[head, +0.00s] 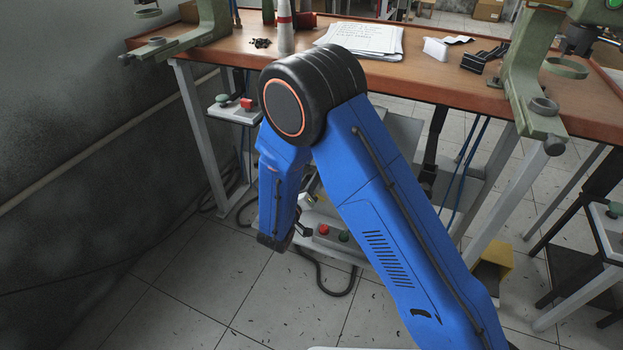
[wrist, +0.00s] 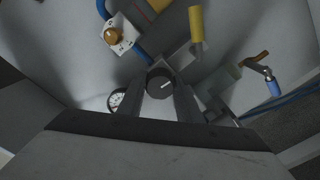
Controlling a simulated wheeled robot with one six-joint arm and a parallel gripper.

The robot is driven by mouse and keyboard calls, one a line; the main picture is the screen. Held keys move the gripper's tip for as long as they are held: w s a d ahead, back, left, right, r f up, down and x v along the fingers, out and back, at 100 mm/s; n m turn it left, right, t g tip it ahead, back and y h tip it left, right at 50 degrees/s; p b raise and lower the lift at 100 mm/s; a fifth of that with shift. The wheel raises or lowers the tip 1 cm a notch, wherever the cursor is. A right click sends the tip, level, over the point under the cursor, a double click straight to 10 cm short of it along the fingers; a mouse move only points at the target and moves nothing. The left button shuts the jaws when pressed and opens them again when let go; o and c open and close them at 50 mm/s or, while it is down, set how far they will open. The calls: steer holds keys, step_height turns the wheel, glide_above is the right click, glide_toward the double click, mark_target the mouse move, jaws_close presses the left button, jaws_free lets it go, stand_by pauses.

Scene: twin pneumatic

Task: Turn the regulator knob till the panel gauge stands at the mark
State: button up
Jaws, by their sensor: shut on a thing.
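The regulator knob (wrist: 158,82) is a dark round knob with a white line on its face, in the middle of the wrist view. My gripper (wrist: 162,93) is shut on it, with one finger on each side. The panel gauge (wrist: 117,100) is a small white dial with a dark rim, left of my left finger and partly hidden. Its needle and mark are too small to read.
Around the knob are an orange selector on a white plate (wrist: 115,36), a yellow cylinder (wrist: 196,22) and a blue-handled crank (wrist: 262,88).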

steer(key=shift+f, duration=0.15)
steer(key=o, duration=1)
steer(key=shift+o, duration=0.2)
steer(key=v, duration=1.7)
steer(key=shift+s, duration=0.2)
